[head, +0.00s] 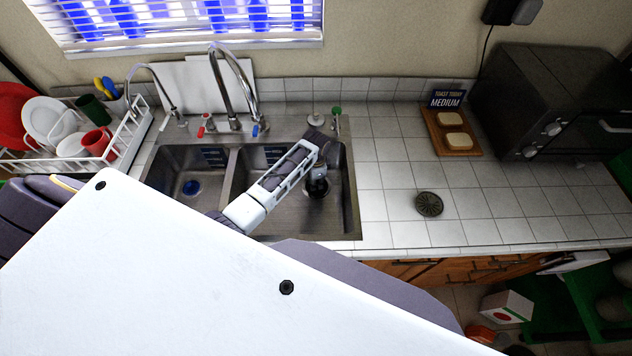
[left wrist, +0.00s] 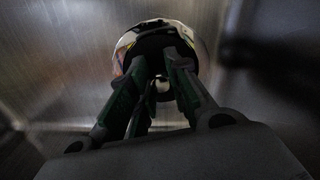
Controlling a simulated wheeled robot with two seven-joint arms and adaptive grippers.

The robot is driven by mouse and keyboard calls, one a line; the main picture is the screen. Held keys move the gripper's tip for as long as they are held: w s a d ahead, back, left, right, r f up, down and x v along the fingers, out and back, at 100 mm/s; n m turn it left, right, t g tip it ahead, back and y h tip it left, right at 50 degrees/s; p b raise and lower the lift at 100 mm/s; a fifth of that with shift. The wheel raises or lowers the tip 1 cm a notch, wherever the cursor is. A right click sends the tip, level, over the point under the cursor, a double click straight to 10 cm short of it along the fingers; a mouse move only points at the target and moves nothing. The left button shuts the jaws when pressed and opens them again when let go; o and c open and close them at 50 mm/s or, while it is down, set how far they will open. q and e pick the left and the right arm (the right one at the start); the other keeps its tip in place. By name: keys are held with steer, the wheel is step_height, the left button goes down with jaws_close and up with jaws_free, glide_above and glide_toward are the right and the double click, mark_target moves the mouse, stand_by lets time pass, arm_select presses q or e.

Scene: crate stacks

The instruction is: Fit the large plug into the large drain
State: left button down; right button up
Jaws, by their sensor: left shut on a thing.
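My left gripper (head: 318,182) points down into the right sink basin, low over its floor. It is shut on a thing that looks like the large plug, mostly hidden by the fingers. In the left wrist view, my left gripper (left wrist: 155,75) has its fingers closed around a small pale knob, with a shiny round rim beyond the tips. The large drain (head: 317,193) shows as a dark round patch just under the gripper; I cannot tell whether the plug touches it or is seated. My right gripper is not in view.
The left basin has a blue round piece (head: 191,187) at its bottom. A dark round strainer (head: 429,204) lies on the tiled counter (head: 390,170). Taps (head: 235,95) stand behind the sink. A dish rack (head: 120,140) is at left, a toaster oven (head: 550,105) at right.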

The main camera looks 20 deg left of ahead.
arm_select(q)
steer(key=shift+f, duration=0.15)
steer(key=c, duration=1.3)
jaws_free()
steer(key=shift+r, duration=6)
